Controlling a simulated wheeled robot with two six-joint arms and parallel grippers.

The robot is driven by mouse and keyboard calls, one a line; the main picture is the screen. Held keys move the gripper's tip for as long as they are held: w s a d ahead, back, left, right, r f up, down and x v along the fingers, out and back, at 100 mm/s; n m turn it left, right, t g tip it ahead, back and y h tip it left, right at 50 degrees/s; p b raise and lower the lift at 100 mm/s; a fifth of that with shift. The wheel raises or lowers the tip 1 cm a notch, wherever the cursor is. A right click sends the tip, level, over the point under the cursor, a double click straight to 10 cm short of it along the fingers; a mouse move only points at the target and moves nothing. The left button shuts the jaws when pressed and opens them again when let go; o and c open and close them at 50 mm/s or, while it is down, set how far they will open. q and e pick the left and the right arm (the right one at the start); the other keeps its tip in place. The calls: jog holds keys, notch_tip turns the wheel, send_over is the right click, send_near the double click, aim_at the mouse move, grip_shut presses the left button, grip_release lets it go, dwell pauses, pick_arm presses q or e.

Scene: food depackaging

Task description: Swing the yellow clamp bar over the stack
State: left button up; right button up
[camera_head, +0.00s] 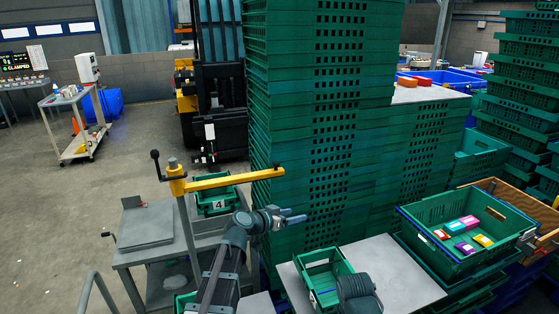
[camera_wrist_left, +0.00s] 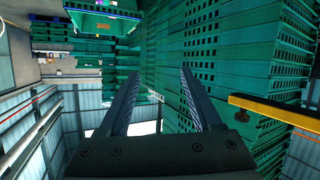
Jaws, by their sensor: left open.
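The yellow clamp bar (camera_head: 225,181) sits on top of a post with a black-knobbed handle at the left. Its free end reaches right and overlaps the near edge of the tall green crate stack (camera_head: 340,130) in the head view; I cannot tell whether it touches. My left gripper (camera_head: 297,215) is open, below and slightly right of the bar's end, in front of the stack. In the left wrist view the open fingers (camera_wrist_left: 158,95) have nothing between them. The bar (camera_wrist_left: 285,112) lies right of them, apart, with the stack (camera_wrist_left: 230,60) beyond. My right gripper does not show.
Another small crate (camera_head: 325,275) is on a table at front. A green crate with colored packages (camera_head: 435,212) stands at right. A cart (camera_head: 80,140) and open floor lie left.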

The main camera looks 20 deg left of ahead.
aim_at(262, 178)
pick_arm(q)
jog(key=w+a+r+n+t+y, duration=0.1)
jog(key=w+a+r+t+y, duration=0.1)
jog(key=w+a+r+t, duration=0.3)
jog(key=w+a+r+n+t+y, duration=0.1)
jog(key=w+a+r+y, duration=0.15)
jog(key=a, duration=0.45)
jog(key=w+d, duration=0.2)
jog(key=w, duration=1.1)
jog(key=shift+w+d+r+h, duration=0.15)
jog(key=shift+w+d+h, duration=0.1)
jog(key=shift+h, duration=0.1)
grip_shut()
